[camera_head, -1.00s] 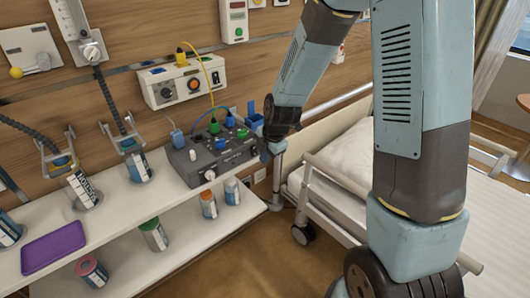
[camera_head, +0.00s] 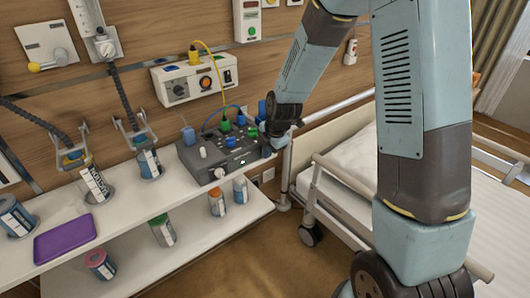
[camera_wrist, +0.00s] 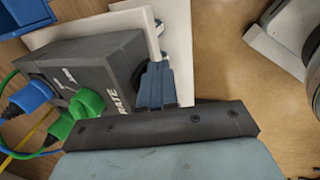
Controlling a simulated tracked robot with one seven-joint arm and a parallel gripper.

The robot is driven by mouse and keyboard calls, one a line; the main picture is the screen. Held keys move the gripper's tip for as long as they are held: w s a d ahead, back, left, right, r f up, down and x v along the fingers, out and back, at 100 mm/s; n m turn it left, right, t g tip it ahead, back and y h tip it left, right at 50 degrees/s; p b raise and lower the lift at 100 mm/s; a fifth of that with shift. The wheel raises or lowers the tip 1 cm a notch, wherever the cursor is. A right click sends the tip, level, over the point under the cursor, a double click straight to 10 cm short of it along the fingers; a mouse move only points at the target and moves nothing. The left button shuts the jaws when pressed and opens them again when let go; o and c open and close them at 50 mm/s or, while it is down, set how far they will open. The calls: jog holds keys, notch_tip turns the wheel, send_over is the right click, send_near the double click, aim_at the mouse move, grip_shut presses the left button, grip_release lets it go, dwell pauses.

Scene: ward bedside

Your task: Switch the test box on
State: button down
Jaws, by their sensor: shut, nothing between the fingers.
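The test box is a dark grey box (camera_head: 208,162) on the upper shelf, with green, blue and white plugs or knobs on it. In the wrist view the grey box (camera_wrist: 95,58) shows at upper left, with the letters "RATE" along an edge and green and blue plugs on top. My gripper (camera_wrist: 155,88) is shut and empty, its blue-grey fingertips close beside the right end of the box. A dark round part (camera_wrist: 138,74) on that end lies next to the fingers; I cannot tell whether they touch. In the head view my gripper (camera_head: 268,146) is partly hidden by its own wrist.
A white wall unit (camera_head: 195,82) with a yellow plug is above the box. A purple tray (camera_head: 65,239) and labelled containers stand on the upper shelf (camera_head: 130,205); several bottles stand on the lower one. The bed rail (camera_head: 345,185) is close on the right.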

jog(key=shift+r, duration=0.2)
jog(key=shift+r, duration=0.6)
jog(key=s+d+r, duration=0.5)
jog(key=s+r, duration=0.2)
jog(key=shift+s+d+r, duration=0.15)
jog(key=shift+s+r, duration=0.25)
dwell(0.6)
dwell(0.3)
